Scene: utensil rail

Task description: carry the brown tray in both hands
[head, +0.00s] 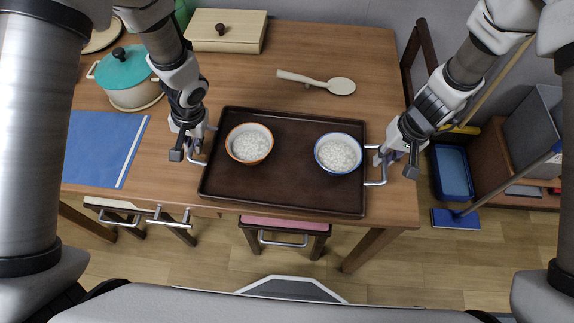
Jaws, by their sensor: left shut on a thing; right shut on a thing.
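The brown tray (285,188) is at the front part of the wooden table, slightly tilted in the picture. It bears a bowl with an orange-brown rim (250,158) on the left and a bowl with a blue rim (339,168) on the right, both filled with white rice. My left gripper (196,150) is shut on the tray's left handle. My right gripper (384,160) is shut on the tray's right handle (377,182). Whether the tray rests on the table or is just above it I cannot tell.
A teal-lidded pot (124,78) stands at the back left, near a wooden box (226,32). A rice spoon (318,82) lies behind the tray. A blue mat (98,148) is at the left. A chair (417,55) stands right of the table; a stool (284,226) is below the front edge.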

